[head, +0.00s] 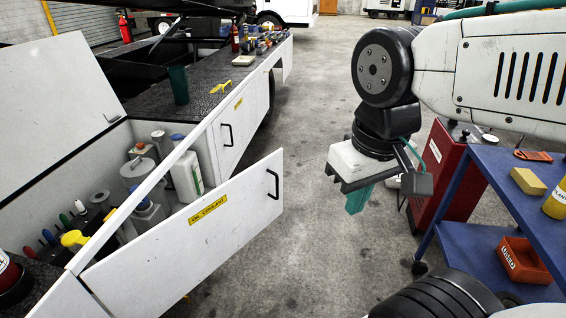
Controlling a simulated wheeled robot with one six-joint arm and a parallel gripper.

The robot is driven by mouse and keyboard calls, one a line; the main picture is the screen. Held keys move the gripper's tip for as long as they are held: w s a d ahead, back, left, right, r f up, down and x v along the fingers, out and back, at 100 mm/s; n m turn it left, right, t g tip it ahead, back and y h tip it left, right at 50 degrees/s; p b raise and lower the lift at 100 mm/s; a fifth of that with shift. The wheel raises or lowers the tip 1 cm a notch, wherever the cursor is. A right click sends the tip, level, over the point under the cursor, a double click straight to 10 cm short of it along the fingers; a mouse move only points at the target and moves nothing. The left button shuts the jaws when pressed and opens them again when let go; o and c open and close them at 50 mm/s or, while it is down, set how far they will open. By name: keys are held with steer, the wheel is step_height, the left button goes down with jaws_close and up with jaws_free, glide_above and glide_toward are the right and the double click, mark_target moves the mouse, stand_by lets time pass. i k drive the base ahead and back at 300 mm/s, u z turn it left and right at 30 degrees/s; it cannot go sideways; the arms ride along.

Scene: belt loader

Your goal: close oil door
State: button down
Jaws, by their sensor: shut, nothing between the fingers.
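The oil door (185,250) is a white panel with a yellow oil and coolant label and a black handle (273,184) at its far right end. It stands swung open from the side of the white belt loader, showing a compartment with bottles, canisters and a filter. My gripper (358,198) hangs in the air to the right of the door, pointing down, with teal fingers shut and empty. It is apart from the door and its handle.
A second white door (240,118) farther along is closed. A blue cart (520,185) with a sponge and a red bin stands at right, by a red cabinet (445,170). Tools and a green cup (179,84) sit on the loader's dark top. The floor between is clear.

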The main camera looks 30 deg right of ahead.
mark_target(144, 278)
steer(key=u, duration=0.2)
steer(key=i, duration=0.95)
steer(key=u, duration=0.25)
